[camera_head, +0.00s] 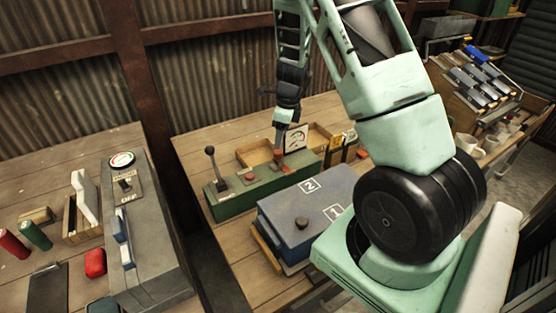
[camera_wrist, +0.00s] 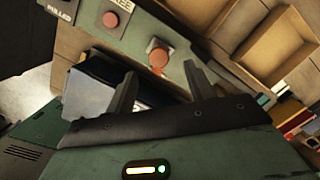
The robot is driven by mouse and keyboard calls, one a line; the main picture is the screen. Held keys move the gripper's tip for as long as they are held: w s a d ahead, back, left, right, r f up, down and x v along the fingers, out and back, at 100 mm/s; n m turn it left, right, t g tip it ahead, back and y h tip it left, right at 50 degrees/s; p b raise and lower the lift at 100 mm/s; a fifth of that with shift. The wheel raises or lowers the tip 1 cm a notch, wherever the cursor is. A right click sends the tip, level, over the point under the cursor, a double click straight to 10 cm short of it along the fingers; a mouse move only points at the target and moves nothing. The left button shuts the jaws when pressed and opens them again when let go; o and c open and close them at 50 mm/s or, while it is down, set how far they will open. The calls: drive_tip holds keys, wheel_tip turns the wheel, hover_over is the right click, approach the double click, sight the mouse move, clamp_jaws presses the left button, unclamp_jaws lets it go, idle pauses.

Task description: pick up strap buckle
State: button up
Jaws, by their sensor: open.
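I cannot make out a strap buckle for certain in either view. My gripper (camera_head: 279,147) is above the back right part of a green control box (camera_head: 232,192) in the head view. In the wrist view my gripper (camera_wrist: 160,88) has its two dark fingers spread apart, with nothing seen held between them.
A blue-grey box (camera_head: 300,218) marked 1 and 2 stands in front of the green box. A black lever (camera_head: 212,160) rises from the green box's left end. Open wooden trays (camera_head: 253,153) lie behind. A grey switch console (camera_head: 145,235) is on the left table, across a gap.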

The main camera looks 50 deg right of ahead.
sight(278, 151)
drive_tip(key=shift+w+a+f+p, duration=0.1)
drive_tip(key=shift+f+p, duration=0.05)
drive_tip(key=shift+f, duration=1.1)
drive_tip(key=shift+w+a+f+p, duration=0.1)
drive_tip(key=shift+w+f+p, duration=0.1)
drive_tip(key=shift+f, duration=1.1)
drive_tip(key=shift+w+a+f+p, duration=0.1)
drive_tip(key=shift+f+p, duration=0.05)
drive_tip(key=shift+f, duration=1.1)
drive_tip(key=c, duration=1.1)
